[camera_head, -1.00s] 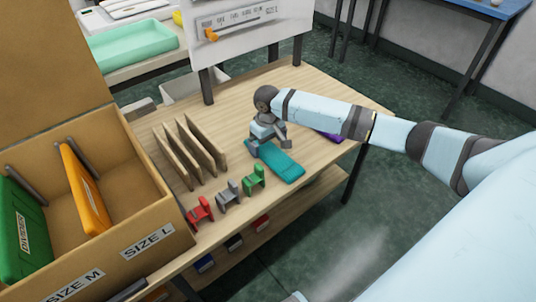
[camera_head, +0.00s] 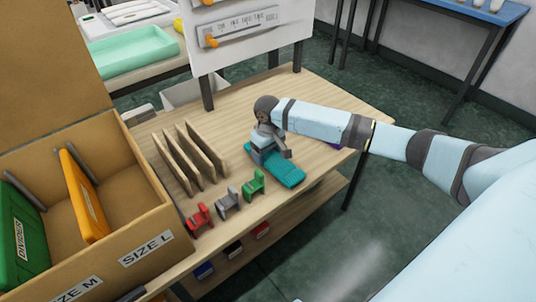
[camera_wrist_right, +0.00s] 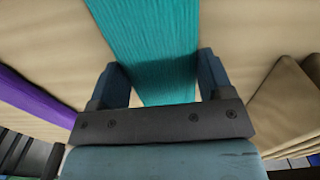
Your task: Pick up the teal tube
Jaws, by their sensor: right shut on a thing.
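The teal tube (camera_head: 288,176), a long flat ribbed piece, lies on the wooden table in the head view, right of the green stand. My right gripper (camera_head: 271,150) is over its far part, shut on it. In the right wrist view the teal tube (camera_wrist_right: 150,40) runs between the two fingers of my right gripper (camera_wrist_right: 163,78), one on each long side. I cannot see any clear lift off the table. The tube's far end is partly hidden by the gripper in the head view. My left gripper is out of view.
Upright wooden dividers (camera_head: 190,155) stand left of the gripper. Red (camera_head: 200,218), grey (camera_head: 228,199) and green (camera_head: 254,185) stands line the front edge. A purple piece (camera_wrist_right: 35,97) lies beside the tube. A cardboard box (camera_head: 160,220) stands at left.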

